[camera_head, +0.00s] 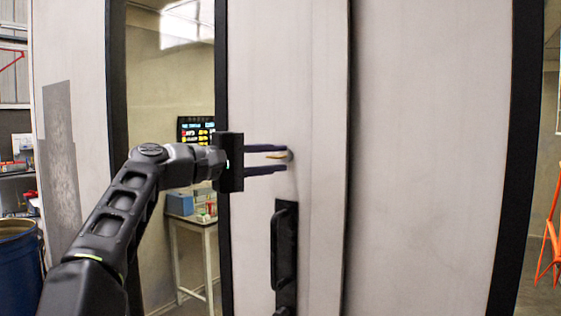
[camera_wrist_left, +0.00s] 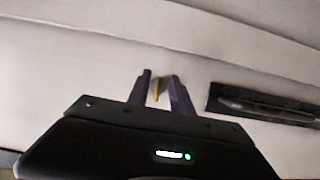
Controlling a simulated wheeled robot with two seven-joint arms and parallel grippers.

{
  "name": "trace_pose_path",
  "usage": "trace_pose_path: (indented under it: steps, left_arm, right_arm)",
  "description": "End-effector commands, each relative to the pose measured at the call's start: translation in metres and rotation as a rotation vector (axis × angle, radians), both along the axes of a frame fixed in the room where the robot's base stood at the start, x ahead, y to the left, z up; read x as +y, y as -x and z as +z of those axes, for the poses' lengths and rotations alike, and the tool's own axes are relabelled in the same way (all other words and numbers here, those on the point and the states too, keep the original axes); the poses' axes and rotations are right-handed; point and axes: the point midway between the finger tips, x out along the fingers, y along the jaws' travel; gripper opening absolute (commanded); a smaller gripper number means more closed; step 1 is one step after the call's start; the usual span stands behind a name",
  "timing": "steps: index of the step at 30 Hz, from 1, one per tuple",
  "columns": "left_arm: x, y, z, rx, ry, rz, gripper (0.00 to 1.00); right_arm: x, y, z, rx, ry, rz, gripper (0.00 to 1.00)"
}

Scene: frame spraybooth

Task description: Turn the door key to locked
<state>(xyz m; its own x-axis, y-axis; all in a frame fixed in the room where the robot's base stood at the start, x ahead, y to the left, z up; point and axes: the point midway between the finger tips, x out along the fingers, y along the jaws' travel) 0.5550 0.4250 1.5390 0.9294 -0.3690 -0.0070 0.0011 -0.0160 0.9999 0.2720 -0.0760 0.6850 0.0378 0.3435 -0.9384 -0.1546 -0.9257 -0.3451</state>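A small brass-coloured key (camera_head: 274,155) stands out from a dark round lock (camera_head: 290,155) on the pale door (camera_head: 315,100), above the black door handle (camera_head: 286,255). My left gripper (camera_head: 284,158) reaches in from the left, its two fingers one above and one below the key. In the left wrist view the key (camera_wrist_left: 157,90) sits between the open fingertips (camera_wrist_left: 160,82), with a gap on each side visible. The lock is largely hidden there. The handle (camera_wrist_left: 262,105) lies to the right in that view. My right gripper is not in view.
A glass pane (camera_head: 170,80) in a dark frame is left of the door leaf; behind it stand a small table (camera_head: 190,222) and a blue box (camera_head: 180,203). A blue barrel (camera_head: 20,270) is at far left, an orange stand (camera_head: 550,240) at far right.

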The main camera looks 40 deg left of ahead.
Motion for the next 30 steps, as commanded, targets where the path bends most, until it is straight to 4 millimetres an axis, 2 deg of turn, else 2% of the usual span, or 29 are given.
trace_pose_path:
  steps: [6, 12, 30]
  left_arm:
    - [0.014, 0.035, -0.003, 0.000, -0.001, 0.003, 0.26]
    - [0.022, 0.054, -0.001, 0.001, 0.000, 0.001, 0.26]
    - [0.022, 0.055, 0.000, 0.001, 0.001, -0.001, 0.26]
  right_arm:
    - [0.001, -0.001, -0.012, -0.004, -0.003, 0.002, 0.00]
    - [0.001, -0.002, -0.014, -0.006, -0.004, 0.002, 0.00]
    - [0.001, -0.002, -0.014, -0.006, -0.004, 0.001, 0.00]
